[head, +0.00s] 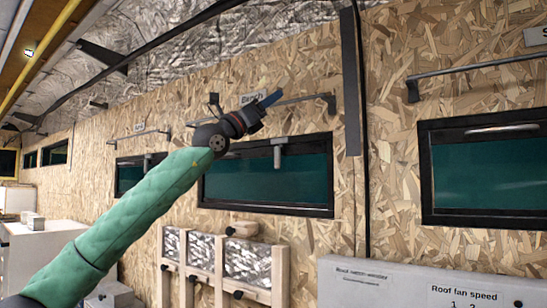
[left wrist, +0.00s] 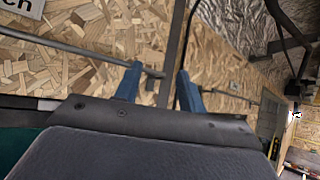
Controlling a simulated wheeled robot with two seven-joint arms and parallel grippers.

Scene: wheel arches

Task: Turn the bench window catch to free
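The bench window (head: 265,182) is a dark-framed pane in the chipboard wall, with a "Bench" sign (head: 252,98) above it. A grey catch (head: 278,154) sits on its top frame, its short handle hanging down. My left gripper (head: 275,97) is up by the sign and rail, above the catch and apart from it. The left wrist view shows its two blue fingers (left wrist: 159,72) spread, with nothing held; the end of a rail shows between them. The catch cannot be made out in that view. My right gripper is in neither view.
A rail (head: 305,98) runs above the bench window. Another dark window (head: 487,170) with its own rail (head: 480,66) is at the right. A dark vertical strip (head: 351,80) stands between them. A pale control panel (head: 420,285) is lower right; foil-backed wooden framing (head: 248,262) is below.

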